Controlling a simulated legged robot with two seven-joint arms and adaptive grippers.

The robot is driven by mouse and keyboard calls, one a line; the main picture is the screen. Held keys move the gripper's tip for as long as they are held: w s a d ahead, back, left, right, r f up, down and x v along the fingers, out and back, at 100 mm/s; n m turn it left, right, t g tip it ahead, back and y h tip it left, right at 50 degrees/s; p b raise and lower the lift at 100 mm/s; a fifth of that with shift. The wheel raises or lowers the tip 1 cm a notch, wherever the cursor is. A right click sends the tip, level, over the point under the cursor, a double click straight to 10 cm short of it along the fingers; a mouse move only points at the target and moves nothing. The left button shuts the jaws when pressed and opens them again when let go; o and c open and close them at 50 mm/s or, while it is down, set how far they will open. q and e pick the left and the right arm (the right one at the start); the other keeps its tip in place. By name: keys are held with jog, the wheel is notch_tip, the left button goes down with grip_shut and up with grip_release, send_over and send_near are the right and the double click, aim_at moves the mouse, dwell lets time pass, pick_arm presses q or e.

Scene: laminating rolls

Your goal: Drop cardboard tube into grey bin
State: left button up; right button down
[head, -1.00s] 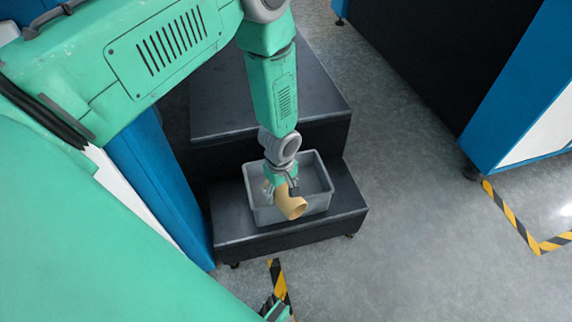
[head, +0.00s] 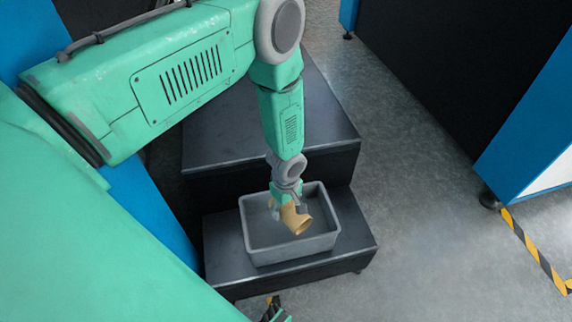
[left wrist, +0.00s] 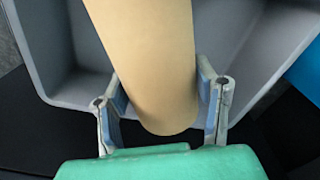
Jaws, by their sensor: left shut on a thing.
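The cardboard tube (head: 297,217) is tan and hollow, with its open end tilted toward the camera in the head view. My left gripper (head: 288,206) is shut on it. In the left wrist view the two blue-padded fingers of the left gripper (left wrist: 160,100) sit on either side of the tube (left wrist: 150,60). The grey bin (head: 290,249) stands on the lower black step. The tube appears over the bin's opening, within its rim in the head view. The bin's wall (left wrist: 75,88) also shows behind the tube in the left wrist view. Part of my right gripper (head: 275,312) shows at the bottom edge; its fingers are unclear.
The bin rests on a dark step (head: 225,262), with a higher dark step (head: 225,145) behind it. A blue and black machine (head: 530,130) stands at the right. Grey floor with yellow-black tape (head: 530,250) lies open between.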

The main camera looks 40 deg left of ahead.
aim_at(283, 213)
pick_arm(q)
jog(key=shift+f, duration=0.4)
jog(key=f, duration=0.1)
jog(key=a+f+b, duration=0.1)
jog(key=f, duration=0.1)
jog(key=shift+a+f, duration=0.1)
jog(key=shift+f, duration=0.2)
jog(key=shift+r, duration=0.15)
jog(key=shift+d+f+b, duration=0.2)
jog(key=shift+d+b, duration=0.2)
jog(key=shift+f, duration=0.1)
jog(key=shift+a+f, duration=0.2)
jog(key=shift+f, duration=0.1)
jog(key=o, duration=1.3)
jog(key=shift+a, duration=0.15)
pick_arm(e)
jog(key=shift+a+f, duration=0.25)
jog(key=shift+f, duration=0.3)
jog(key=shift+a+f, duration=0.2)
jog(key=shift+f, duration=0.3)
